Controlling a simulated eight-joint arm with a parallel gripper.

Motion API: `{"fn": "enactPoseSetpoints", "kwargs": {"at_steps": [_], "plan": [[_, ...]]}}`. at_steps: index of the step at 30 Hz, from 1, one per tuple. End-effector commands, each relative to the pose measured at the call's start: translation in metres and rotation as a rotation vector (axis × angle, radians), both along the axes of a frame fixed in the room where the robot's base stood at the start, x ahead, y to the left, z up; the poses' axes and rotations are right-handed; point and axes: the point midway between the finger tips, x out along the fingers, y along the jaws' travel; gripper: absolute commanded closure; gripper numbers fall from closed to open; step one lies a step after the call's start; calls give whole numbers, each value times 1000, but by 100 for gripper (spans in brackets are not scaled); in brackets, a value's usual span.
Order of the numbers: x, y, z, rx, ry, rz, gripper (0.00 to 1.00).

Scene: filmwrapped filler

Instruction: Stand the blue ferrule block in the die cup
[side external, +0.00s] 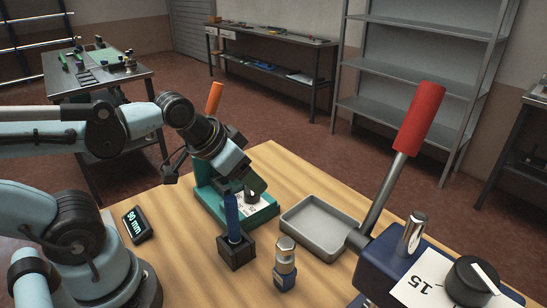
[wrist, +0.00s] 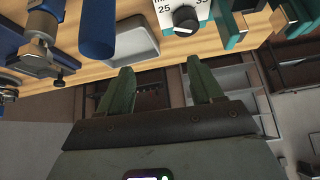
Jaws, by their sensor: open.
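A tall blue piece (side external: 231,217) with a rounded end stands upright in a dark square holder (side external: 236,256) on the wooden table. It also shows in the wrist view (wrist: 98,30). A shorter piece with a steel top and blue base (side external: 285,265) stands to its right. I cannot tell for certain which is the ferrule block, or whether the dark holder is the die cup. My gripper (side external: 245,186) is above the table, near the tall blue piece's top and the teal press. Its green fingers (wrist: 156,88) are apart and empty in the wrist view.
The teal press (side external: 266,214) with an orange handle stands behind the holder. A grey tray (side external: 340,248) lies to its right. A navy lever machine (side external: 375,268) with a raised red handle (side external: 420,118) stands at right. A "90 mm" display (side external: 137,224) sits at left.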

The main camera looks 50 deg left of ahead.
Motion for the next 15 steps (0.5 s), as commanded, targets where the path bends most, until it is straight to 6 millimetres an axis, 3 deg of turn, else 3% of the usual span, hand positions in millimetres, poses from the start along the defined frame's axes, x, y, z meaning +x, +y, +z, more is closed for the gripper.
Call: {"fn": "enactPoseSetpoints", "kwargs": {"at_steps": [5,15], "plan": [[-1,-22,4,70,94,-270,35],[-13,-82,21,156,213,-1057,35]]}}
